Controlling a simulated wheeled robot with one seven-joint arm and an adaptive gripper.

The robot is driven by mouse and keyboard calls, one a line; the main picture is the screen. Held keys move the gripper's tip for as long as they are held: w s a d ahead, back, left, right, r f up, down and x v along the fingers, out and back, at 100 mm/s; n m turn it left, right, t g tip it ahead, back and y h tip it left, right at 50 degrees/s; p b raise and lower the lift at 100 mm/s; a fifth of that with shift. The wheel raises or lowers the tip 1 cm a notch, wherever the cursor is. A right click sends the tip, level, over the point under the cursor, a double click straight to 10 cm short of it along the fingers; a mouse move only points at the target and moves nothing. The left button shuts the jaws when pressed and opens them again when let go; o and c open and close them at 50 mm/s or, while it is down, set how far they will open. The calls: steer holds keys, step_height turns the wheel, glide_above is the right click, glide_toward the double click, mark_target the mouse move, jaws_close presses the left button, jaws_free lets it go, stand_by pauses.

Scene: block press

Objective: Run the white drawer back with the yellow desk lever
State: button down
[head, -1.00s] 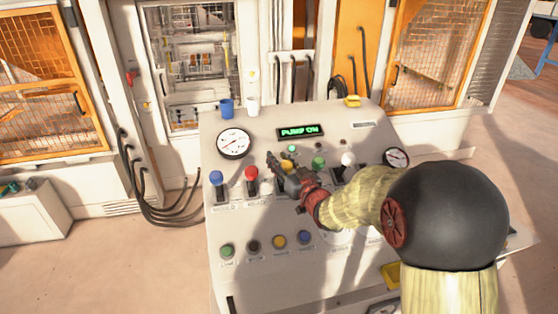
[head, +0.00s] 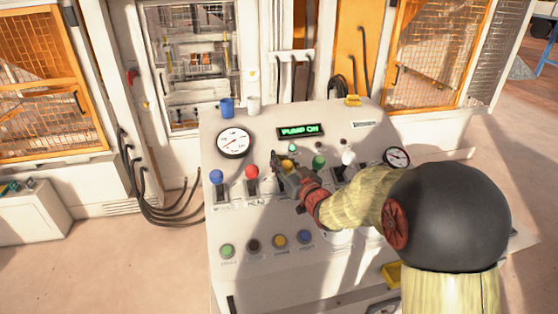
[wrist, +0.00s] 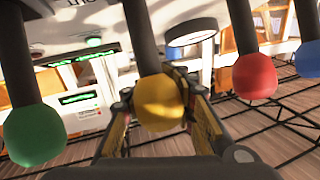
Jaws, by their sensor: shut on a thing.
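The yellow desk lever (head: 287,163) stands in the row of levers on the sloping desk, partly hidden by my gripper. In the wrist view its round yellow knob (wrist: 160,102) sits between the two fingers of my gripper (wrist: 155,115), which is shut on it. In the head view my gripper (head: 280,166) reaches in from the right. I cannot clearly pick out the white drawer in the machine behind the desk.
Red (head: 251,172), blue (head: 216,177), green (head: 319,161) and white (head: 347,158) levers flank the yellow one. The desk display (head: 300,131) reads "PUMP ON". Gauges and a row of lower buttons surround the levers. Two cups stand on the desk's back edge.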

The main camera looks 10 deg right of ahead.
steer(key=shift+s+f+n+t+y+b, duration=0.3)
steer(key=shift+s+t+b, duration=0.45)
steer(key=shift+b, duration=2.05)
steer(key=shift+s+f+n+t+y+b, duration=0.25)
steer(key=shift+s+t+b, duration=0.5)
steer(key=shift+b, duration=2.1)
steer(key=shift+s+f+n+t+y+b, duration=0.2)
steer(key=shift+s+f+t+b, duration=0.5)
steer(key=shift+b, duration=2.1)
steer(key=shift+s+r, duration=0.2)
steer(key=shift+r, duration=0.1)
steer(key=c, duration=1.9)
jaws_free()
steer(key=shift+d, duration=0.15)
steer(key=o, duration=0.5)
steer(key=shift+r, duration=0.1)
steer(key=v, duration=1.2)
steer(key=shift+o, duration=0.3)
steer(key=shift+s+r, duration=0.1)
